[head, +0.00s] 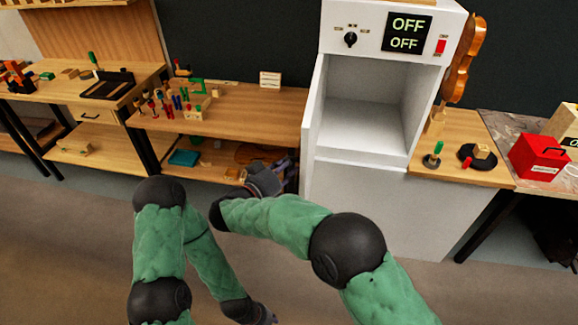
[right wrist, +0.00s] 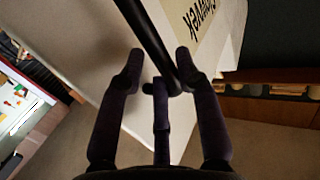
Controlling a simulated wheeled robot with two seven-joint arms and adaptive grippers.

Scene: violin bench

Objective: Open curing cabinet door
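The white curing cabinet (head: 362,185) stands right of centre in the head view, its compartment open to view and looking empty. Its door (head: 312,112) stands swung out on the left side, seen nearly edge-on. In the right wrist view a white panel (right wrist: 165,40) with dark lettering and a black bar handle (right wrist: 150,38) fill the middle. My right gripper (head: 284,176) is beside the door's lower outer part. Its fingers (right wrist: 160,62) are spread around the handle, with a gap on the left. My left gripper (head: 262,316) is low at the bottom edge, its fingers mostly cut off.
A wooden bench (head: 245,108) with clamps and small tools stands left of the cabinet, with a lower shelf. A side table (head: 455,130) right of it holds small parts. A red box (head: 538,158) sits further right. The floor (head: 75,235) in front is clear.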

